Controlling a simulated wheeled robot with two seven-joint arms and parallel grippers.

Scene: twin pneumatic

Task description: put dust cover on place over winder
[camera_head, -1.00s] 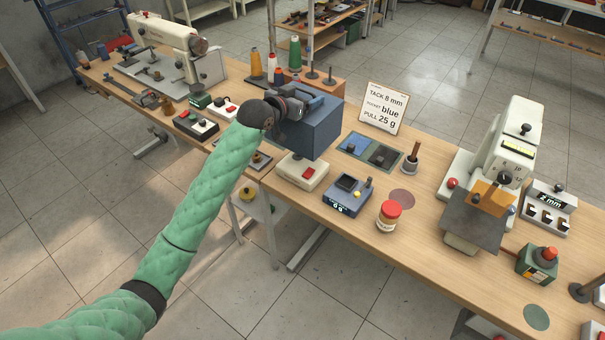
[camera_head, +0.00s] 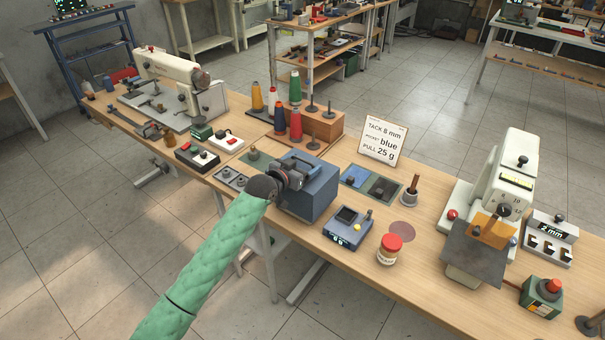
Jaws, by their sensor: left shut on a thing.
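The dust cover (camera_head: 316,198) is a blue-grey box right of the middle of the bench in the head view. My left gripper (camera_head: 291,174) is shut on the top of the cover, at its left side. The cover stands upright at bench level, or very close to it; I cannot tell whether it touches the bench top. The winder is not visible now; the cover hides the spot where a cream unit with a red button showed earlier. My right gripper is out of view.
A blue scale (camera_head: 347,228) and a red-lidded jar (camera_head: 389,249) stand close right of the cover. Thread cones (camera_head: 295,122) stand behind it, and a small plate with knobs (camera_head: 231,178) lies to its left. A sign card (camera_head: 383,140) stands further back.

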